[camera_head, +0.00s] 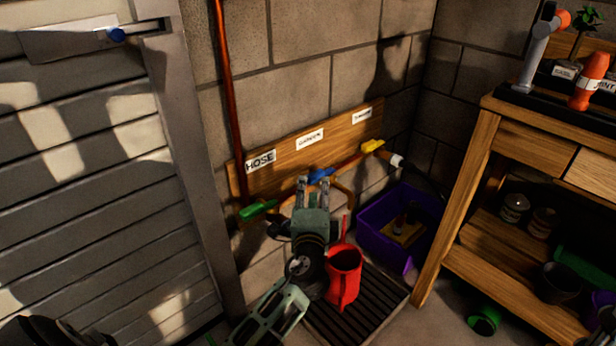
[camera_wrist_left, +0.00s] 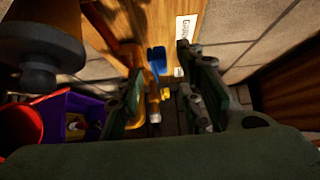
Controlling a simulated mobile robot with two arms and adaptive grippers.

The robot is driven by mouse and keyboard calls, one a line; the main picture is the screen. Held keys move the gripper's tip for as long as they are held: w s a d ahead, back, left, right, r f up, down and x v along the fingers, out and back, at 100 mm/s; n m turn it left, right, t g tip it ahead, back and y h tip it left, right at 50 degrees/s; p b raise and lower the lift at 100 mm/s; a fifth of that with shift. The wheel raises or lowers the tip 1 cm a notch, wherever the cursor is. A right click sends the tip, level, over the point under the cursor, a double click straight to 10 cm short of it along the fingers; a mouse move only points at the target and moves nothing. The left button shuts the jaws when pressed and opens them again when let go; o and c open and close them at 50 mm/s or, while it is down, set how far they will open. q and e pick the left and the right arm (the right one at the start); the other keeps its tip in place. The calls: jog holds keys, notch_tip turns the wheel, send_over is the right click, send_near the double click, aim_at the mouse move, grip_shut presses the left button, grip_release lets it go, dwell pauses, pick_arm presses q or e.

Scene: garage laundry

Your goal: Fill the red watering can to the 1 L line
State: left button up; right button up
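The red watering can (camera_head: 345,278) stands on the dark floor grate, partly behind my left arm; its 1 L line and any water inside cannot be made out. Its red rim shows at the left edge of the left wrist view (camera_wrist_left: 20,128). The blue tap handle (camera_head: 321,175) is on the pipe under the GARDEN label (camera_head: 310,139). My left gripper (camera_head: 313,183) is open just in front of it, fingers pointing to the wall. In the left wrist view the blue handle (camera_wrist_left: 157,60) shows beyond and between the spread fingers, with no contact visible.
A green tap handle (camera_head: 258,208) is under the HOSE label, and a yellow one (camera_head: 372,146) is to the right. A purple crate (camera_head: 376,244) stands beside the grate (camera_head: 378,302). A wooden workbench (camera_head: 455,215) closes off the right; a slatted door (camera_head: 90,200) fills the left.

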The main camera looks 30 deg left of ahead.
aim_at(314, 180)
pick_arm(q)
jog(key=b+x, duration=0.2)
jog(key=x, duration=0.5)
jog(key=shift+c, duration=0.2)
grip_shut()
jog(key=shift+w+r, duration=0.1)
